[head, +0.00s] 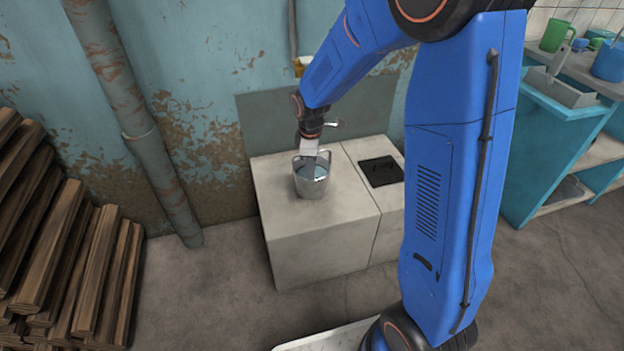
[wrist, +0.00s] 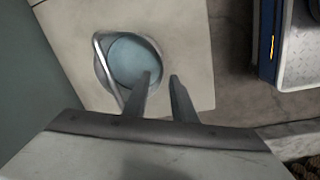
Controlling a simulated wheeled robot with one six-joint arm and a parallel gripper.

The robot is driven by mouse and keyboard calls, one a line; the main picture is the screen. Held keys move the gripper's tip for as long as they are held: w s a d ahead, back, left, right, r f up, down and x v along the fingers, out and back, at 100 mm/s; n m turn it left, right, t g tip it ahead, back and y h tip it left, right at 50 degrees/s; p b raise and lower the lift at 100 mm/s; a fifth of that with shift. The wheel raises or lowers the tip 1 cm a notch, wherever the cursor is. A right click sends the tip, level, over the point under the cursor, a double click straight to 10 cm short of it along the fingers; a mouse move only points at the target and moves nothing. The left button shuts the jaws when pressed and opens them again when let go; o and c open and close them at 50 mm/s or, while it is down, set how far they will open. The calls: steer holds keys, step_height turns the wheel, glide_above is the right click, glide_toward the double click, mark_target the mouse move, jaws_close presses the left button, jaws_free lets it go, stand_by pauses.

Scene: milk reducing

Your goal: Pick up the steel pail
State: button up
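The steel pail (head: 312,182) stands upright on the light concrete block in the head view, with bluish liquid inside. In the wrist view the pail (wrist: 157,80) shows from above, its handle standing up on the left side of the rim. My gripper (head: 313,160) is right over the pail in the head view. In the wrist view the two fingers of my gripper (wrist: 160,82) are apart, with one over the pail's opening and the other just outside its right edge. Part of the near wall lies between them. I cannot tell whether either finger touches it.
The concrete block (head: 330,215) has a dark square lid (head: 381,171) on its right part. A tap (head: 333,124) is on the wall behind. Stacked firewood (head: 60,255) is at left, a rusty pipe (head: 130,120) beside it. A turquoise shelf unit (head: 545,150) stands at right.

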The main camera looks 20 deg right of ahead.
mark_target(310, 185)
steer(key=shift+w+a+f, duration=0.1)
steer(key=shift+w+f, duration=0.1)
steer(key=shift+f, duration=1.5)
steer(key=shift+w+f, duration=0.15)
steer(key=shift+f, duration=1.55)
jaws_close()
